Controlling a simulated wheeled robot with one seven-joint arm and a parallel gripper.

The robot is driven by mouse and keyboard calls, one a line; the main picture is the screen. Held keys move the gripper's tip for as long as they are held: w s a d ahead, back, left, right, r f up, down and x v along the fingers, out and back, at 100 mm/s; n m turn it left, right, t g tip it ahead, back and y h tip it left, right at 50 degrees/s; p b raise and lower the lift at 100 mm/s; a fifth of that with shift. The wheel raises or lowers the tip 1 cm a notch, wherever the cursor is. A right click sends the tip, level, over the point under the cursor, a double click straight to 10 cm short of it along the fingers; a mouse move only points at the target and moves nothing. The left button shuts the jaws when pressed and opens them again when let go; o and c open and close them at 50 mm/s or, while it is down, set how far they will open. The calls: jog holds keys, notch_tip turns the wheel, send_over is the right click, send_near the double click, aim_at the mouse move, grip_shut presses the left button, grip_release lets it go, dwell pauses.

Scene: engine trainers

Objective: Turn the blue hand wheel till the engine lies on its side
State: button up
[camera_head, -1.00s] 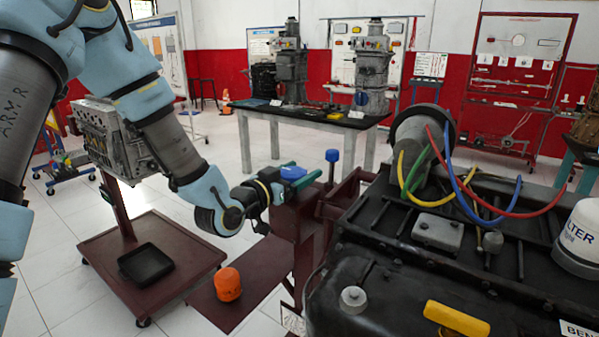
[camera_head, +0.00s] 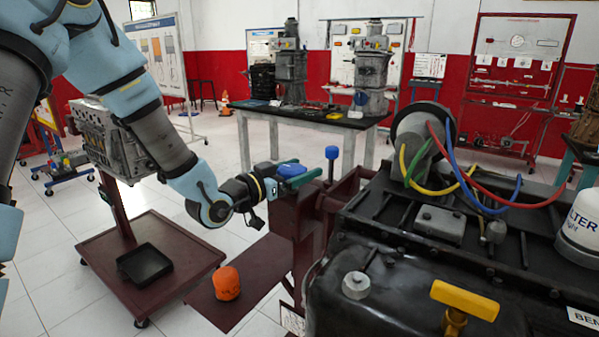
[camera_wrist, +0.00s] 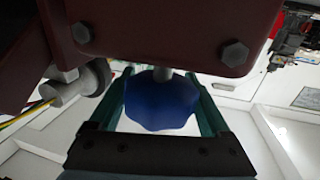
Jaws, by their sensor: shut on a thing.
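The blue hand wheel (camera_head: 291,170) is on the dark red engine stand (camera_head: 286,215), left of the engine. My gripper (camera_head: 297,179) is shut on it. In the wrist view the lobed blue wheel (camera_wrist: 160,104) lies between the green fingers of my gripper (camera_wrist: 163,92), with its grey shaft running up to the stand. The dark engine (camera_head: 400,285) fills the lower right. Its top faces my head camera, with a yellow T-handle (camera_head: 465,300), a grey cap (camera_head: 356,285) and a white filter (camera_head: 582,225). The engine's lower part is out of view.
Another blue knob (camera_head: 332,153) stands upright beside the wheel. An orange filter (camera_head: 227,284) sits on the stand's base plate. A dark red cart (camera_head: 190,255) with a black tray (camera_head: 145,264) stands to the left. A workbench (camera_head: 340,122) is behind. Colored hoses loop over the engine.

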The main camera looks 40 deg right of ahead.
jog(key=o, duration=1.2)
jog(key=a+b, duration=0.3)
jog(key=a, duration=0.7)
jog(key=shift+s+a, duration=0.3)
jog(key=shift+a, duration=0.1)
